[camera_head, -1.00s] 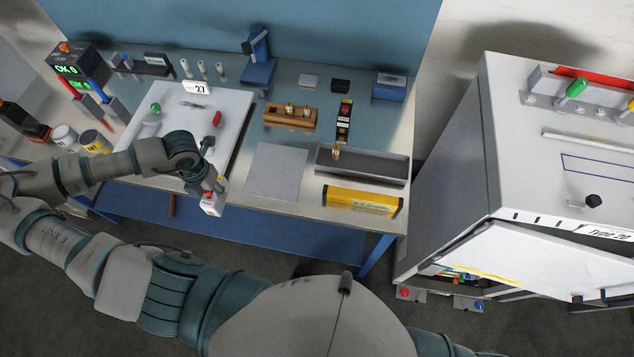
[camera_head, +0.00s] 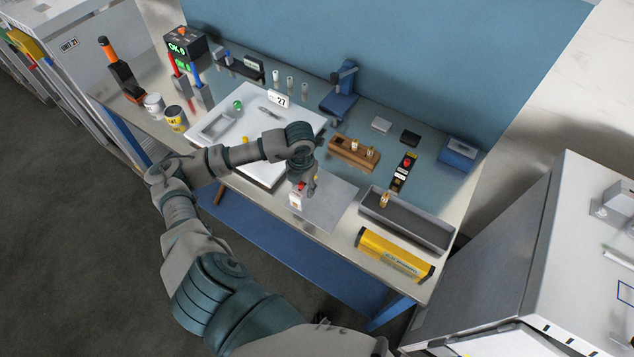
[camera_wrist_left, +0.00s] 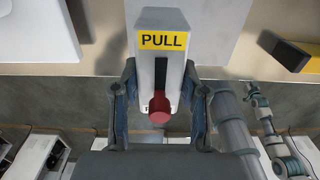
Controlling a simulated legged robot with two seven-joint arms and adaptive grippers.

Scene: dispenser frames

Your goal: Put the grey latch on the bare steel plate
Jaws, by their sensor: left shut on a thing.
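The grey latch (camera_head: 296,200) is a pale box held in my left gripper (camera_head: 302,184). In the left wrist view the latch (camera_wrist_left: 161,60) has a yellow PULL label, a dark slot and a red knob. My left gripper (camera_wrist_left: 160,110) is shut on it, one finger on each side. The bare steel plate (camera_head: 332,208) lies flat at the front of the bench, right of the white panel. In the head view the latch is at the plate's left front part; I cannot tell its height above it.
The white panel (camera_head: 250,115) with the 27 tag is left of the plate. A grey tray (camera_head: 415,227), a yellow tube (camera_head: 394,255) and a wooden block (camera_head: 352,153) stand right and behind. A grey cabinet (camera_head: 545,250) is at the right.

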